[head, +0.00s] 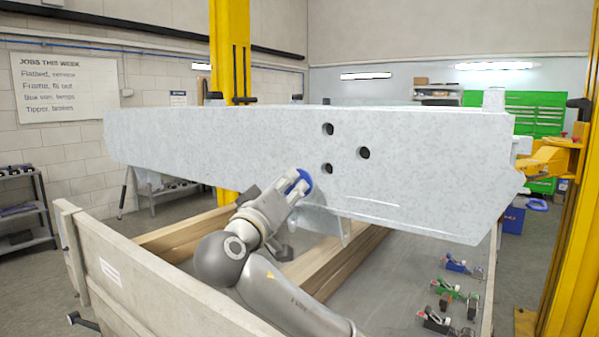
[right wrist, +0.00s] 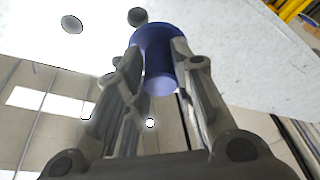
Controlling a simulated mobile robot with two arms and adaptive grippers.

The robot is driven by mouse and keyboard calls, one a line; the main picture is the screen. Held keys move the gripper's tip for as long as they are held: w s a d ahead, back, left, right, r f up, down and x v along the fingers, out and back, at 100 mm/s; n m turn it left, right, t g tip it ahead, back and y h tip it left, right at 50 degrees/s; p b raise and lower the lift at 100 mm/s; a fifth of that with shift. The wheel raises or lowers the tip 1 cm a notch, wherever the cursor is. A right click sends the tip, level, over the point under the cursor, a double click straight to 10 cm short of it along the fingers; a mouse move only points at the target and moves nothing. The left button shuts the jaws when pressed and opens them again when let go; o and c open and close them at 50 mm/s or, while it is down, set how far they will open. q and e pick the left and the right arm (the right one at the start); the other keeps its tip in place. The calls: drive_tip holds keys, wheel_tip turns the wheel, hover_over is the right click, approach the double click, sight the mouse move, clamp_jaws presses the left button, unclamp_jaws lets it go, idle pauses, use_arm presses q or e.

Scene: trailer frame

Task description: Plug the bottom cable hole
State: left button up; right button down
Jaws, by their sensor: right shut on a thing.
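The pale grey frame beam (head: 230,140) spans the head view, with three dark round holes in its face. The bottom hole (head: 327,168) is below the top hole (head: 328,129); a third hole (head: 364,153) is to their right. My right gripper (head: 296,188) is shut on a blue round plug (head: 303,181), just left of and slightly below the bottom hole. In the right wrist view the plug (right wrist: 158,50) sits between the fingers, its wider rim at the far end. Two holes show there beyond it. I cannot tell whether the plug touches the beam. My left gripper is out of view.
Wooden beams (head: 335,265) and a pale side board (head: 160,280) lie below the frame. Several small clamp-like tools (head: 446,290) lie at lower right. Yellow posts stand behind (head: 231,80) and at right (head: 575,220). The space before the holes is clear.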

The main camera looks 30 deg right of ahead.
sight(306, 180)
drive_tip(key=shift+s+d+r+m+g+h, duration=0.3)
drive_tip(key=shift+d+r+g+h, duration=0.2)
drive_tip(key=shift+r+h, duration=0.1)
drive_tip(key=shift+w+d+r, duration=0.1)
drive_tip(key=shift+d, duration=0.1)
drive_tip(key=shift+w+d+p, duration=0.3)
drive_tip(key=shift+d+p, duration=0.05)
drive_tip(key=shift+d, duration=0.55)
drive_tip(key=shift+w+d, duration=0.35)
drive_tip(key=shift+d, duration=0.45)
drive_tip(key=shift+f+b, duration=0.2)
drive_tip(key=shift+b, duration=0.1)
drive_tip(key=shift+d, duration=0.15)
